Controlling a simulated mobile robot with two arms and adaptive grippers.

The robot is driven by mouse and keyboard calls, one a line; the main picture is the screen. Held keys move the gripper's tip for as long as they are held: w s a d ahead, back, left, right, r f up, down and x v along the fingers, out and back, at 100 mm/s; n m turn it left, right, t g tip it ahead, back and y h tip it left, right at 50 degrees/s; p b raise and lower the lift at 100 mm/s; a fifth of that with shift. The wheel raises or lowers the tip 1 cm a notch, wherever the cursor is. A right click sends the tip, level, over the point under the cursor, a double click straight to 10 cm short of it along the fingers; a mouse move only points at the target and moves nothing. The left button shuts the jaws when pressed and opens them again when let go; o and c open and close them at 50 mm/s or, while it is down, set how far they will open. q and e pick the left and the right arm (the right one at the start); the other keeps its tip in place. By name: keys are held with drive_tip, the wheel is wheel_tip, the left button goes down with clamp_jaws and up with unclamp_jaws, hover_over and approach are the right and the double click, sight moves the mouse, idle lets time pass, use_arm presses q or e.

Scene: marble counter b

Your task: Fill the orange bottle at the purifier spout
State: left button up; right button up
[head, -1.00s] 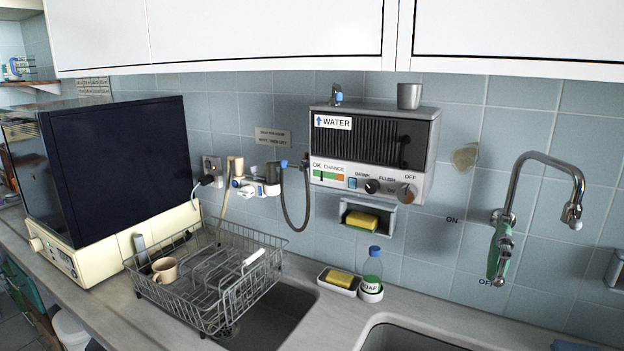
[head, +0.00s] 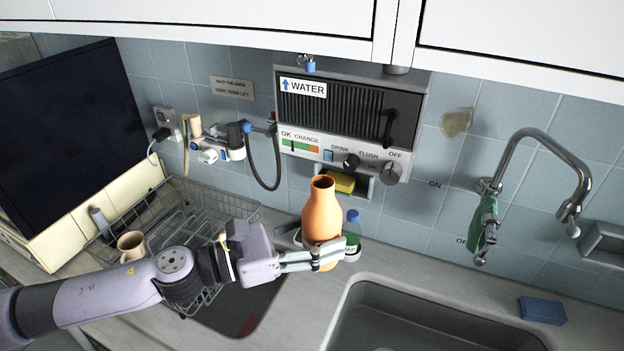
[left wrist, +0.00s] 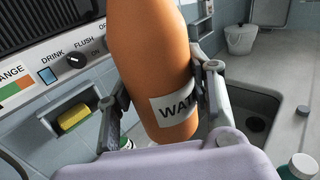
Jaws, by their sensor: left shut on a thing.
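The orange bottle (head: 322,213) is upright with a slight tilt, its open mouth facing up. My left gripper (head: 318,256) is shut around its lower body, one finger on each side. In the left wrist view the orange bottle (left wrist: 150,60) shows a white label with dark letters, partly hidden by a finger of the left gripper (left wrist: 165,92). The purifier (head: 345,110) is the grey wall box marked WATER, above and behind the bottle. A small blue-collared tap (head: 309,66) stands on its top, and a dark spout-like part (head: 389,127) is at its right front. My right gripper is not in view.
A wire dish rack (head: 235,203) with a mug (head: 131,246) stands left. A soap bottle (head: 352,232) is just behind the orange bottle. The sink (head: 430,318), chrome faucet (head: 550,140) and blue sponge (head: 542,310) are right. Upper cabinets overhang the purifier.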

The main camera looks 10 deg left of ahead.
sight(303, 213)
use_arm(q)
drive_tip(key=shift+m+g+h, duration=0.4)
drive_tip(key=shift+g, duration=0.1)
drive_tip(key=r, duration=0.1)
drive_tip(key=a+r, duration=0.1)
drive_tip(key=r, duration=0.1)
drive_tip(key=r+p, duration=0.1)
drive_tip(key=shift+w+a+r, duration=0.15)
drive_tip(key=shift+w+a, duration=0.1)
drive_tip(key=shift+w, duration=0.15)
drive_tip(key=shift+a+r, duration=0.1)
drive_tip(key=shift+r, duration=0.25)
drive_tip(key=w+a, duration=0.3)
drive_tip(key=w, duration=1.2)
drive_tip(key=shift+w+a+b, duration=0.2)
drive_tip(key=shift+a+b, duration=0.1)
drive_tip(key=shift+b, duration=0.05)
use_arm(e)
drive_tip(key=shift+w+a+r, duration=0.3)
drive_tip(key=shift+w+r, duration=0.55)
